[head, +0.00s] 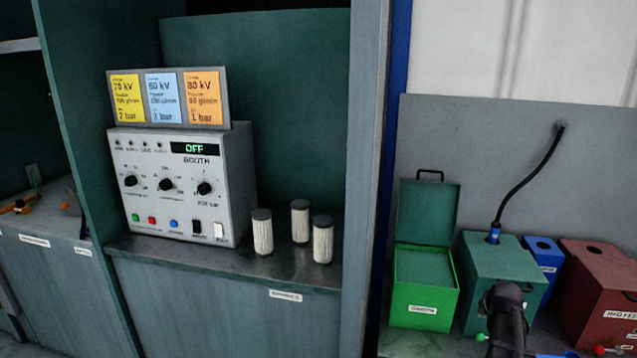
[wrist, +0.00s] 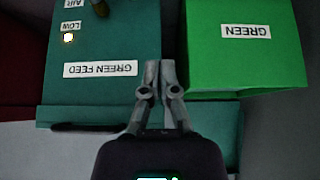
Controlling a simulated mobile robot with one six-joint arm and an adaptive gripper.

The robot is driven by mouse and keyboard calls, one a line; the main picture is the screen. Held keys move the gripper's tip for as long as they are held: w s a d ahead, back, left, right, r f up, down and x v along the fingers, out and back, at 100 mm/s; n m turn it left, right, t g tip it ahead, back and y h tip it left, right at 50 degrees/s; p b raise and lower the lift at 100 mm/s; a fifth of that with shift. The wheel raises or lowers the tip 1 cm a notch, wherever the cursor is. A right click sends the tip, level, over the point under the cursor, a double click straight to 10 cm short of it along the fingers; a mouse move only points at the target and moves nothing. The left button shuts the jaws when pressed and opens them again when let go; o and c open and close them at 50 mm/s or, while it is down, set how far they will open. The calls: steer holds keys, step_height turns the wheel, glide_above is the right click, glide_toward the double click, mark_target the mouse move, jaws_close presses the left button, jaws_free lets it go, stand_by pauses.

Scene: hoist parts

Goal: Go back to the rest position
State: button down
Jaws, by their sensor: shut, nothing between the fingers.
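My gripper (wrist: 159,68) shows in the wrist view with its two fingers together and nothing between them. The fingertips lie in the picture between the dark green feed box (wrist: 92,38), labelled GREEN FEED, and the bright green box (wrist: 246,60), labelled GREEN. I cannot tell how far the fingertips are from either box. In the head view, the dark end of my arm stands in front of the green feed box (head: 478,262) and hides part of its front. The fingers cannot be made out there.
The bright green box (head: 421,308) stands open, its lid raised. A hose (head: 532,176) enters the feed box's top. A blue box (head: 545,256) and a red feed box (head: 597,285) stand to the right. The booth control unit (head: 180,215) reads OFF, beside several ribbed cylinders (head: 262,234).

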steer(key=s+a+f+n+g+y, duration=0.15)
steer(key=s+a, duration=0.35)
steer(key=a, duration=0.6)
steer(key=s+a+f+g, duration=0.1)
steer(key=s+a+g, duration=0.25)
steer(key=a, duration=0.75)
steer(key=s+a+f+n+g, duration=0.15)
steer(key=s+a, duration=0.35)
steer(key=a, duration=0.6)
step_height(320, 180, up, 19)
steer(key=p, duration=1.7)
steer(key=shift+s+a+f+p, duration=0.2)
steer(key=shift+s+a+p, duration=0.05)
steer(key=shift+a+p, duration=0.15)
